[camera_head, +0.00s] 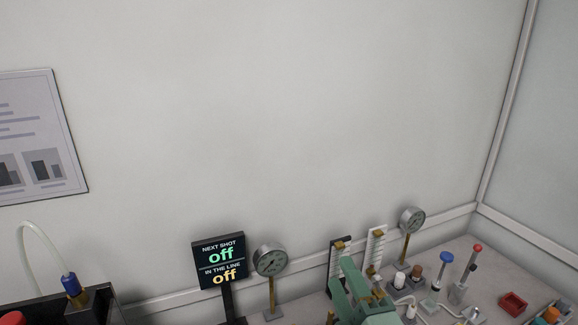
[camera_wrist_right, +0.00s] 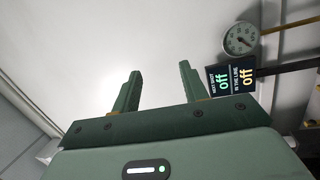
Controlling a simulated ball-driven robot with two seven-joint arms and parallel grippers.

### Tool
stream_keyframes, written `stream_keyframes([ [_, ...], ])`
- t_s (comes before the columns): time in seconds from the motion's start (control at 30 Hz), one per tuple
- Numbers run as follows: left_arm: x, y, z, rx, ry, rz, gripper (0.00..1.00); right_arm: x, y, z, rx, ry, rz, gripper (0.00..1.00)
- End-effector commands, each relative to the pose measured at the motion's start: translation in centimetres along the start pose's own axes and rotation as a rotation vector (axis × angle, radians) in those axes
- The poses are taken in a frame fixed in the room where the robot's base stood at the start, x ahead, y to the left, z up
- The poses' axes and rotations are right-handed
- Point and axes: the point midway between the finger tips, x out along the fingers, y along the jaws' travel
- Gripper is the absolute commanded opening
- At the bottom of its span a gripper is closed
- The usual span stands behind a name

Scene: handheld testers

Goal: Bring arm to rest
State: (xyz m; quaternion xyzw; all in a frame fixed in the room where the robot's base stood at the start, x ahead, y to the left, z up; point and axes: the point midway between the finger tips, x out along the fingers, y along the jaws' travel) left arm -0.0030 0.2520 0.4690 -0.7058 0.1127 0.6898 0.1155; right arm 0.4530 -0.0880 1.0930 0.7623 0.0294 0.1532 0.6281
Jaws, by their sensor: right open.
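My right gripper (camera_head: 346,284) is green and stands at the bottom of the head view, in front of a row of testers. In the right wrist view its two fingers (camera_wrist_right: 160,82) are apart with only the pale wall between them, so it is open and empty. My left gripper is not in view. The lower part of my right arm is cut off by the frame edge.
A black sign (camera_head: 219,262) reads "off" twice, beside a round gauge (camera_head: 270,261). A second gauge (camera_head: 412,219), a blue-topped tester (camera_head: 446,258), a red-topped tester (camera_head: 477,249) and a red tray (camera_head: 513,304) stand right. A black case (camera_head: 98,305) is lower left.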

Motion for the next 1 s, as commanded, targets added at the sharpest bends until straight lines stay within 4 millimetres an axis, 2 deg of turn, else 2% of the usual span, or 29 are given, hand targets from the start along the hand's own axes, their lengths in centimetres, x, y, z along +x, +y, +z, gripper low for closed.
stream_keyframes([
  [0.03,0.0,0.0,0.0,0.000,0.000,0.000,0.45,-1.8,-2.4,3.3,0.080,-0.133,-0.104,0.44],
  [0.1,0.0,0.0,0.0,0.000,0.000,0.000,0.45,-5.0,-5.6,7.5,0.179,-0.316,-0.245,0.44],
  [0.2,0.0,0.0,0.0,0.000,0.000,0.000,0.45,-9.9,-9.1,11.7,0.276,-0.530,-0.404,0.44],
  [0.3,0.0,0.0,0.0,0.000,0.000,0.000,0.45,-14.7,-11.3,14.4,0.335,-0.697,-0.526,0.44],
  [0.4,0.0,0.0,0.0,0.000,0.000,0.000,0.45,-19.1,-12.9,16.1,0.376,-0.836,-0.628,0.44],
  [0.6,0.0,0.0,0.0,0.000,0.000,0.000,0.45,-27.5,-14.3,18.4,0.417,-1.079,-0.802,0.44],
  [0.63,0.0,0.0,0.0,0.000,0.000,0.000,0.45,-28.4,-14.9,18.5,0.423,-1.102,-0.824,0.44],
  [0.73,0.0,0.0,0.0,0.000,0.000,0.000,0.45,-28.4,-19.7,18.3,0.458,-1.084,-0.874,0.44],
  [0.87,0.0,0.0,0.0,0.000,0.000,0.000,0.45,-29.8,-25.8,18.0,0.513,-1.078,-0.944,0.44],
  [1.0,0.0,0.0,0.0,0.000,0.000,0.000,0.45,-32.8,-32.9,17.4,0.588,-1.086,-1.028,0.44],
])
